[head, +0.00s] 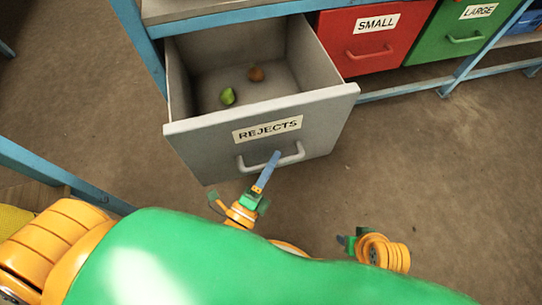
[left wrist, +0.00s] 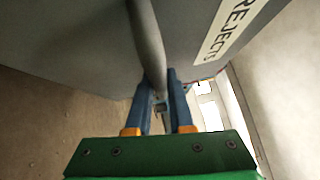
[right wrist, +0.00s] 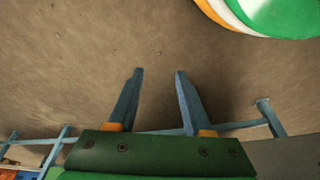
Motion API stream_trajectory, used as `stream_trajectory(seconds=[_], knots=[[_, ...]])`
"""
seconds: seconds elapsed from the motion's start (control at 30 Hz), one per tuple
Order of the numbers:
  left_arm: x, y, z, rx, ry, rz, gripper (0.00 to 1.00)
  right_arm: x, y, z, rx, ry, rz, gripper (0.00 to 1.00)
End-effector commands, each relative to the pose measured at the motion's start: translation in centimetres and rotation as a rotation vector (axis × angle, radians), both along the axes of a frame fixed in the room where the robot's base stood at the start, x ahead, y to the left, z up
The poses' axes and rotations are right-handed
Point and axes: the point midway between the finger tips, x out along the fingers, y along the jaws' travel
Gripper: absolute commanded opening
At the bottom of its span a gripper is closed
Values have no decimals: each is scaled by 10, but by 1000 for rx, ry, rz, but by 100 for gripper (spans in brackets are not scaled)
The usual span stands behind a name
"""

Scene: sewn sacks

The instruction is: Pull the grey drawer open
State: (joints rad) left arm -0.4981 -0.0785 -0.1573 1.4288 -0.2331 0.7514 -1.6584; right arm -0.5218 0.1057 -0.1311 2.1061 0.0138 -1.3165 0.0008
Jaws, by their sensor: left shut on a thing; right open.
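The grey drawer (head: 215,146), labelled REJECTS, stands well out from the bench. My left gripper (head: 272,165) is at the drawer's bar handle (head: 292,158). In the left wrist view the handle (left wrist: 148,45) runs between the two blue fingers (left wrist: 160,90), which are shut on it. My right gripper (head: 347,242) hangs low, away from the drawer. In the right wrist view its fingers (right wrist: 157,85) are apart with nothing between them.
A red drawer (head: 345,52) labelled SMALL and a green drawer (head: 440,42) labelled LARGE are shut, right of the grey one. The blue bench frame (head: 140,45) borders them. Brown floor (head: 450,180) is clear at the right. A blue rail (head: 60,175) stands at the left.

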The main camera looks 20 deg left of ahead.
Motion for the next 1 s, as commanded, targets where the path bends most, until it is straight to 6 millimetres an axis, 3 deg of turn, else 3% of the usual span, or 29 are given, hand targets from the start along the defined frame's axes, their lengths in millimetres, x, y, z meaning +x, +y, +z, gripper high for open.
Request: stream_trajectory(seconds=[0.23, 0.27, 0.33, 0.37, 0.67, 1.0], knots=[[0, 0, -1, 0, 2, 0, 0, 0, 0, 0, 0, 0, -1, 50], [0, 0, -1, 0, 2, 0, 28, 0, 0, 0, 0, 0, -1, 50], [0, 0, -1, 0, 2, 0, 47, 0, 0, 0, 0, 0, -1, 50], [0, 0, -1, 0, 2, 0, 50, 0, 0, 0, 0, 0, -1, 50], [-3, 1, -1, 0, 2, 0, 50, 0, 0, 1, 0, 0, -1, 50], [-63, 16, -10, 1, 3, -1, 50, -1, 0, -9, -3, 7, 2, 50]])
